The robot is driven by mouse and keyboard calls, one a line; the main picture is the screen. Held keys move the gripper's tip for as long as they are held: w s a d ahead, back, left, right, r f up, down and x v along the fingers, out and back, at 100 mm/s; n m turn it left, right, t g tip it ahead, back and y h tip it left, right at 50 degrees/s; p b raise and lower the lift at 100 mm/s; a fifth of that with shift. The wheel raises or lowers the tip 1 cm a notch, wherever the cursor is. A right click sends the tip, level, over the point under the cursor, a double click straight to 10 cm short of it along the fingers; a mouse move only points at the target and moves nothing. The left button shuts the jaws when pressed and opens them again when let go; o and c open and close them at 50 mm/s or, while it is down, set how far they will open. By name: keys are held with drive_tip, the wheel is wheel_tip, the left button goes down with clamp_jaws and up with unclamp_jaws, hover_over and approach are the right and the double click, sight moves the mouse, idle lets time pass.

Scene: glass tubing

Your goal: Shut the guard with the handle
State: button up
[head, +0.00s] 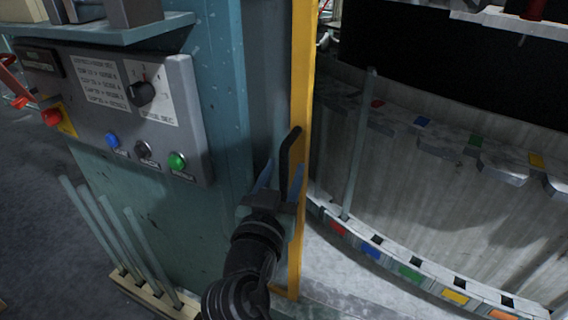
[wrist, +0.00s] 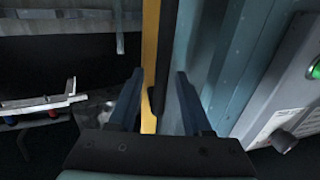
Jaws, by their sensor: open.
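The guard shows as an upright yellow edge (head: 301,80) at the left side of the machine opening, and the opening to its right is uncovered. Its black handle (head: 290,150) is a bar on that edge. In the wrist view the yellow guard edge (wrist: 150,40) runs down the middle, with the dark handle (wrist: 157,98) beside it. My gripper (head: 283,174) is open at the handle, one blue finger on each side.
A grey control panel (head: 95,75) with a knob and buttons is on the teal cabinet (head: 225,110) at left. Glass tubes (head: 105,228) stand in a rack below. One tube (head: 357,150) stands in the curved, colour-marked ring (head: 395,262) at right.

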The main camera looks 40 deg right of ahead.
drive_tip(key=shift+w+d, duration=0.15)
drive_tip(key=shift+d, duration=0.05)
clamp_jaws()
idle(1.4)
